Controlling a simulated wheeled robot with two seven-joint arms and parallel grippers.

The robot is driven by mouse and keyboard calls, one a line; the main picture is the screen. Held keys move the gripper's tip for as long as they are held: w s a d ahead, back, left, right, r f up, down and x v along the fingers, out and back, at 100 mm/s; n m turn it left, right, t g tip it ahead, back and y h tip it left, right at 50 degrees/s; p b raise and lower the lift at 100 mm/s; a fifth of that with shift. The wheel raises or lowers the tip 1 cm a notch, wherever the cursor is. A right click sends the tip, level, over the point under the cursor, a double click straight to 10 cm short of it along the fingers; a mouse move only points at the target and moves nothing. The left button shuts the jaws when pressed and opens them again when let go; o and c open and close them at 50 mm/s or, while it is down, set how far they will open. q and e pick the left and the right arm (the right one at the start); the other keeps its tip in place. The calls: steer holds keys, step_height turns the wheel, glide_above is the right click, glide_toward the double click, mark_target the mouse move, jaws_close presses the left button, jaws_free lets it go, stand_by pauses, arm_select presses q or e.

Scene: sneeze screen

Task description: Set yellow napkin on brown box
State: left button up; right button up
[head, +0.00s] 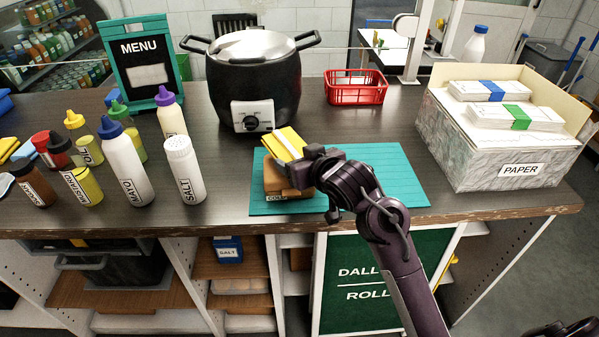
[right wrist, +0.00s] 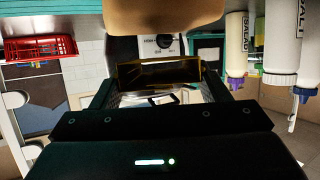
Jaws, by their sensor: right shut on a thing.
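The yellow napkin (head: 284,143) shows in the head view as a folded, tilted block just above the far side of the brown box. My right gripper (head: 304,161) is shut on the napkin. In the right wrist view, the dark, yellow-edged napkin (right wrist: 158,73) sits between the fingers of my right gripper (right wrist: 158,86). The brown box (head: 277,182) lies on the teal mat (head: 385,170), partly hidden by the gripper. The box also fills the top of the right wrist view (right wrist: 165,15). I cannot tell if napkin and box touch.
A black cooker (head: 253,75) stands behind the mat. A salt bottle (head: 184,170) and several sauce bottles stand to the left. A red basket (head: 355,87) is at the back; a paper box (head: 505,140) stands right. The mat's right side is clear.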

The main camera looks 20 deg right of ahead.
steer(key=shift+f, duration=1.7)
steer(key=shift+f, duration=0.1)
steer(key=o, duration=0.9)
steer(key=shift+o, duration=0.2)
steer(key=shift+s, duration=0.15)
steer(key=v, duration=1.2)
steer(key=shift+p, duration=0.4)
